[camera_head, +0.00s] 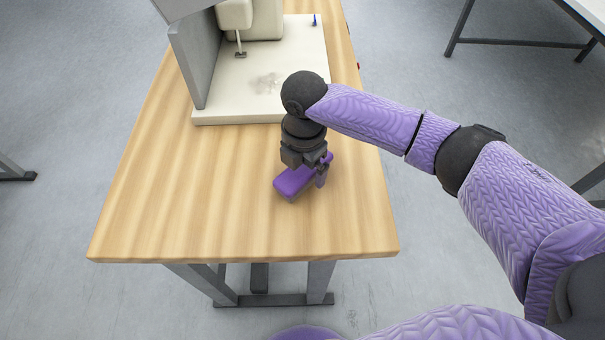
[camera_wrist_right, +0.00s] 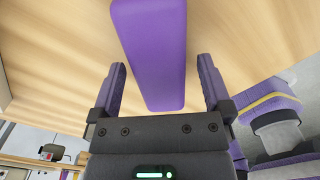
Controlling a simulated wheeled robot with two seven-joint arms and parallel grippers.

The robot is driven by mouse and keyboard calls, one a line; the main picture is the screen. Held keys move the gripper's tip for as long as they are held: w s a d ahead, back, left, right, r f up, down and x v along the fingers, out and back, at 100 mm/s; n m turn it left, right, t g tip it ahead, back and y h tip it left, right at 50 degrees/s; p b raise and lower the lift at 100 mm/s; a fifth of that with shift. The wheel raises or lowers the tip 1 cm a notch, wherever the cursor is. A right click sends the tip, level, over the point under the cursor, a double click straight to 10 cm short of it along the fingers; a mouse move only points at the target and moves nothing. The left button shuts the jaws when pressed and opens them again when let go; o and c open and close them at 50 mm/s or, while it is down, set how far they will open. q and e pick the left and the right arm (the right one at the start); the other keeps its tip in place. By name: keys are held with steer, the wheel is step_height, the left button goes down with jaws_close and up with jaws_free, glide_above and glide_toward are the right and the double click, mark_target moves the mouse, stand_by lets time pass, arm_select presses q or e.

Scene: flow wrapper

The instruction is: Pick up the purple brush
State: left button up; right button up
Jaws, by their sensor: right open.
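The purple brush (camera_head: 294,181) lies on the wooden table, toward its front right part. My right gripper (camera_head: 322,174) is over the brush from above in the head view. In the right wrist view the brush (camera_wrist_right: 152,55) runs between the two fingers of the right gripper (camera_wrist_right: 163,85), with a gap on each side. The right gripper is open and holds nothing. The gripper hides part of the brush in the head view. My left gripper is not in view.
The wooden table (camera_head: 220,215) is clear to the left and front of the brush. A machine with a cream base (camera_head: 240,117) and a grey upright panel (camera_head: 195,60) stands at the back. Another table (camera_head: 520,43) stands at the upper right.

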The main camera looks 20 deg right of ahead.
steer(key=shift+f, duration=0.45)
steer(key=shift+r, duration=0.1)
steer(key=c, duration=1.3)
